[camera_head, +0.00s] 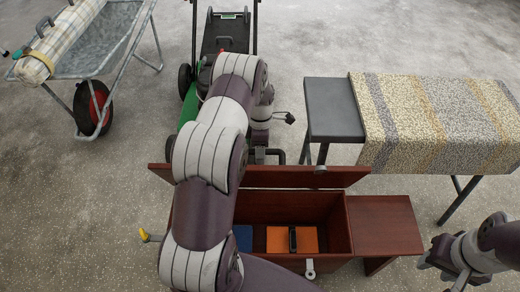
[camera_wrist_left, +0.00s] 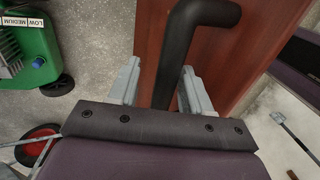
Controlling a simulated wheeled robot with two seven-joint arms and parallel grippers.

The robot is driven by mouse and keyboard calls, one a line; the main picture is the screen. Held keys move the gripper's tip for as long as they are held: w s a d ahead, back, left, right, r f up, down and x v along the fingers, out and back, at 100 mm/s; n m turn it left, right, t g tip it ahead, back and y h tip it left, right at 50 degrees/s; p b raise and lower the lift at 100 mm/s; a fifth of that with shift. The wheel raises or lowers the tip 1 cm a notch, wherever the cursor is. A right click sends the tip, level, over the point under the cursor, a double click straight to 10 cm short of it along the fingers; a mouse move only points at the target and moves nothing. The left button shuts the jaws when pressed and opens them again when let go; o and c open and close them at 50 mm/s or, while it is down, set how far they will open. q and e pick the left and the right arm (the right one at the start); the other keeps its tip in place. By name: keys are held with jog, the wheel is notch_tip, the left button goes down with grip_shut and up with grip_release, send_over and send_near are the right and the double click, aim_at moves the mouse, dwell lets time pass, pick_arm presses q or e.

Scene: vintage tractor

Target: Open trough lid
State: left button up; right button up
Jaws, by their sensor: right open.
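The trough is a red-brown wooden box (camera_head: 340,228). Its lid (camera_head: 320,177) is raised along the far edge, so the inside shows. A black bent handle (camera_head: 281,153) shows behind the lid; in the left wrist view the handle (camera_wrist_left: 205,14) stands out from the wood (camera_wrist_left: 240,50). My left gripper (camera_head: 264,152) is at this handle. In the left wrist view its two fingers (camera_wrist_left: 158,80) are apart on either side of the handle, with a gap on the left. My right gripper (camera_head: 447,268) is open and empty at the lower right, away from the trough.
Inside the trough lie an orange item (camera_head: 307,240) with a black grip and a blue item (camera_head: 243,238). A wooden side shelf (camera_head: 385,226) adjoins its right. A cloth-covered bench (camera_head: 440,120), a green mower (camera_head: 190,108) and a wheelbarrow (camera_head: 100,50) stand behind.

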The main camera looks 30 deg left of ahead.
pick_arm(q)
jog(key=shift+r, duration=0.25)
jog(key=p+v, duration=0.7)
jog(key=v, duration=0.5)
jog(key=shift+r, duration=0.15)
jog(key=shift+a, duration=0.1)
